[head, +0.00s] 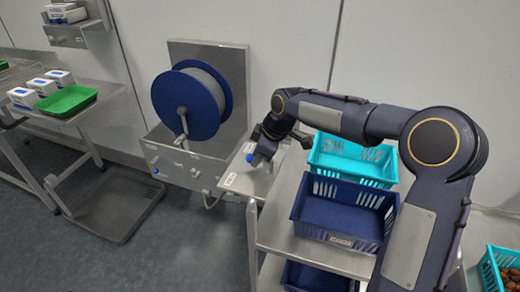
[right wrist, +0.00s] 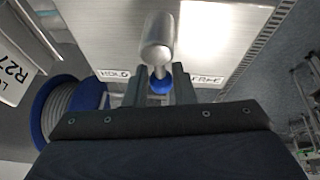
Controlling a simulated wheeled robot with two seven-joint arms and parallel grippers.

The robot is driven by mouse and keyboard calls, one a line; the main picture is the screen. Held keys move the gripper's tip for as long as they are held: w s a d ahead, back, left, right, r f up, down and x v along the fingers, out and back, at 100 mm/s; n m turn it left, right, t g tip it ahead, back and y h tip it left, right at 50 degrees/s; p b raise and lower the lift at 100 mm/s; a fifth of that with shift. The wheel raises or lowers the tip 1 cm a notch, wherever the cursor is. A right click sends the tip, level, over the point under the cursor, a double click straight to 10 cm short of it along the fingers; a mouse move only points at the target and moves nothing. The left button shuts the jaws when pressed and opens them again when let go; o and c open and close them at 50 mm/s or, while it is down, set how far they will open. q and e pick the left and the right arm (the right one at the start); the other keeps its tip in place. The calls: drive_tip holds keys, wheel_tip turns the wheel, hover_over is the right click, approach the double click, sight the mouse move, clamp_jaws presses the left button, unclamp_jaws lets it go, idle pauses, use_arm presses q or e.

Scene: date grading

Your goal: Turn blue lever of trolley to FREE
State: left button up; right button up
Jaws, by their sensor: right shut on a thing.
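The trolley (head: 310,257) is a steel cart with crates, right of centre in the head view. Its blue lever shows in the right wrist view as a thick metal stem (right wrist: 157,40) with a blue tip (right wrist: 160,86). The HOLD label (right wrist: 115,74) is left of the lever and the FREE label (right wrist: 205,79) is right of it; the lever stands between them. My right gripper (right wrist: 156,90) is shut on the lever, one finger on each side near the blue tip. In the head view my right gripper (head: 262,152) is at the trolley's left end. My left gripper is out of view.
A blue crate (head: 342,240) and a turquoise crate (head: 350,180) stand on the trolley beside my right arm. A blue hose reel (head: 188,108) is on the wall to the left. A steel table with a green tray (head: 66,102) is far left.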

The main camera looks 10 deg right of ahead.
drive_tip(key=n, duration=0.2)
drive_tip(key=s+n+g+y+p, duration=0.1)
drive_tip(key=n, duration=0.1)
drive_tip(key=shift+a+r+n+g+p, duration=0.1)
drive_tip(key=shift+a+n+g+p, duration=0.1)
drive_tip(key=shift+n+g+p, duration=0.1)
clamp_jaws()
drive_tip(key=shift+s+d+n+g+p, duration=0.1)
drive_tip(key=shift+s+n+g+p, duration=0.25)
drive_tip(key=shift+n, duration=0.75)
drive_tip(key=shift+s+n+g+p, duration=0.2)
drive_tip(key=shift+n+g+p, duration=0.2)
drive_tip(key=shift+n, duration=0.7)
drive_tip(key=o, duration=0.9)
unclamp_jaws()
drive_tip(key=shift+o, duration=0.2)
drive_tip(key=v, duration=0.7)
drive_tip(key=shift+w+d+r+b, duration=0.1)
drive_tip(key=shift+d+r+b, duration=0.1)
drive_tip(key=shift+b, duration=0.2)
